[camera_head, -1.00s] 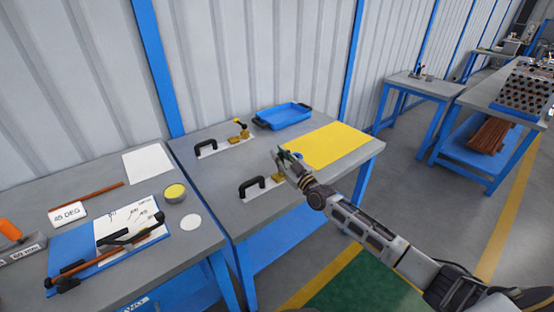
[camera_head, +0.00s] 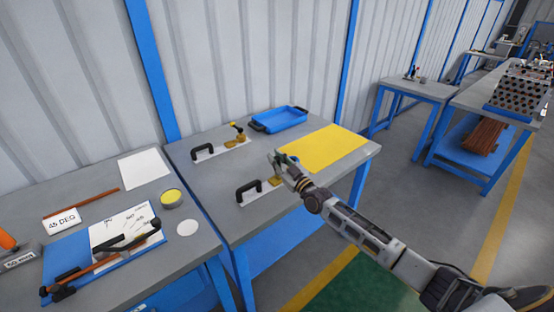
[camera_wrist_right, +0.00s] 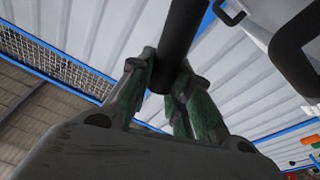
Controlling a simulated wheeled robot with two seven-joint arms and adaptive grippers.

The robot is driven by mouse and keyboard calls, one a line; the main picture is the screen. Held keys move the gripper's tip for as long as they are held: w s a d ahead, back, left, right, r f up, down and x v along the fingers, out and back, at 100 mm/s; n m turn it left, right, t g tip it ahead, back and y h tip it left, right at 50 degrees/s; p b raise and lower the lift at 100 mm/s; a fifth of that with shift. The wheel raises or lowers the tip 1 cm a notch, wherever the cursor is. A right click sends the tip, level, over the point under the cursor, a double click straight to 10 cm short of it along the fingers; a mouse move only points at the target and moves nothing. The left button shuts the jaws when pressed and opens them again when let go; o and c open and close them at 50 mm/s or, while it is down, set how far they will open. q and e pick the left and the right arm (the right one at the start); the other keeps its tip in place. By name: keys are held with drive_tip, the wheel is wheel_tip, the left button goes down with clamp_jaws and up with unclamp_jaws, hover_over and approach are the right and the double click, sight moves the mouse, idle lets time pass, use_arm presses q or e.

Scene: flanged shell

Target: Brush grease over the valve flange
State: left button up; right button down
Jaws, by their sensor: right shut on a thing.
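My right gripper (camera_head: 279,161) is over the front of the middle table. In the right wrist view, its green-padded fingers (camera_wrist_right: 165,85) are shut on a dark round rod (camera_wrist_right: 181,35). The rod's far end is out of that view, so I cannot tell whether it is a brush. A white plate with a black handle (camera_head: 249,189) and a brass part (camera_head: 274,182) lies just below the gripper in the picture. A similar plate (camera_head: 207,154) with brass fittings (camera_head: 238,139) lies farther back. I cannot tell which is the valve flange. A round tin (camera_head: 172,199) with yellow contents stands on the left table.
A yellow sheet (camera_head: 325,146) and a blue tray (camera_head: 281,119) lie on the middle table (camera_head: 205,188). The left table holds a blue clipboard (camera_head: 68,258), a 45 DEG sign (camera_head: 62,220) and a white disc (camera_head: 187,228). A corrugated wall stands behind.

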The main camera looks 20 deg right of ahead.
drive_tip(key=shift+s+a+f+p, duration=0.15)
drive_tip(key=shift+a+p, duration=0.25)
drive_tip(key=shift+p, duration=0.05)
use_arm(q)
drive_tip(key=r, duration=0.1)
drive_tip(key=r+p, duration=0.1)
drive_tip(key=shift+w+a+r, duration=0.2)
drive_tip(key=shift+w+r, duration=0.05)
drive_tip(key=shift+r, duration=0.15)
use_arm(e)
drive_tip(key=shift+s+a, duration=0.25)
drive_tip(key=shift+a, duration=0.7)
use_arm(q)
drive_tip(key=shift+s+p, duration=0.1)
drive_tip(key=shift+p, duration=0.25)
use_arm(e)
drive_tip(key=shift+a+r, duration=0.1)
drive_tip(key=shift+r, duration=0.1)
use_arm(q)
drive_tip(key=shift+s+a+r+p, duration=0.1)
drive_tip(key=shift+s+r+p, duration=0.05)
drive_tip(key=shift+r+p, duration=0.9)
use_arm(e)
drive_tip(key=shift+s+a, duration=0.3)
drive_tip(key=shift+a, duration=0.4)
drive_tip(key=shift+s+a, duration=0.25)
drive_tip(key=shift+a, duration=0.45)
